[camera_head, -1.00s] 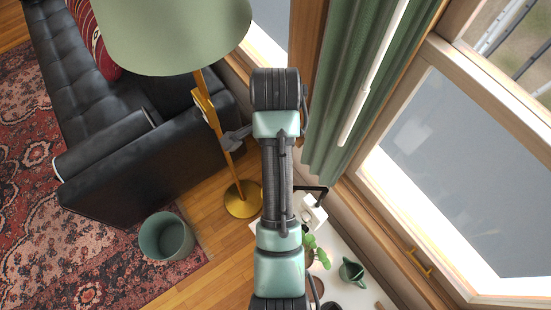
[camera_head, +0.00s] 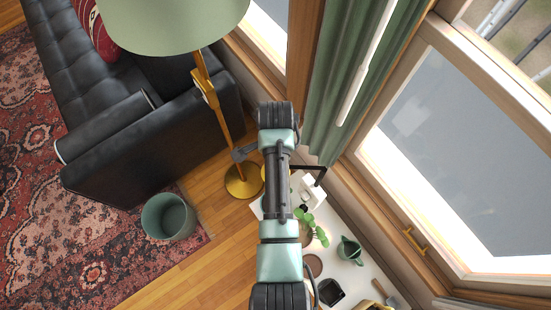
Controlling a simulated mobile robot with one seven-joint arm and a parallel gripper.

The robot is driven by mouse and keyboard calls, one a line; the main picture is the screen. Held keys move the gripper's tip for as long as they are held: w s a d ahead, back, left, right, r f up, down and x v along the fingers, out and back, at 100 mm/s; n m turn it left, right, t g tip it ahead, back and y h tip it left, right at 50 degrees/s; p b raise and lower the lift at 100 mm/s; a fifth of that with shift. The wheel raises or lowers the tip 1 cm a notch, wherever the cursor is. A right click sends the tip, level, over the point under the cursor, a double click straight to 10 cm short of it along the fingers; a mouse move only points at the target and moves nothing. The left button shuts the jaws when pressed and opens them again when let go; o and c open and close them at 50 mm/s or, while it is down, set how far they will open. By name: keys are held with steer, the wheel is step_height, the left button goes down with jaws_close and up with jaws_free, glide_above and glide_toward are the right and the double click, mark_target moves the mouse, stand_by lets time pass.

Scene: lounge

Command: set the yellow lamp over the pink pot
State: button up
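A tall floor lamp with a pale green shade (camera_head: 170,22) and a yellow-gold pole (camera_head: 222,122) stands on a round gold base (camera_head: 243,182) at upper left. No plainly yellow lamp shows apart from it; a small yellow patch beside my arm is too hidden to identify. A leafy plant (camera_head: 305,222) stands on the white surface (camera_head: 345,272), its pot partly behind my arm. A round brownish-pink pot or dish (camera_head: 313,265) is just below it; I cannot tell if this is the pink pot.
A green watering can (camera_head: 349,250), a dark square container (camera_head: 331,292) and a small trowel-like tool (camera_head: 385,294) occupy the white surface. The window (camera_head: 450,170) and green curtain (camera_head: 345,80) border it. A green bin (camera_head: 168,217) and black sofa (camera_head: 145,145) are left.

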steer(key=shift+f, duration=0.35)
steer(key=shift+c, duration=0.2)
jaws_close()
stand_by(1.0)
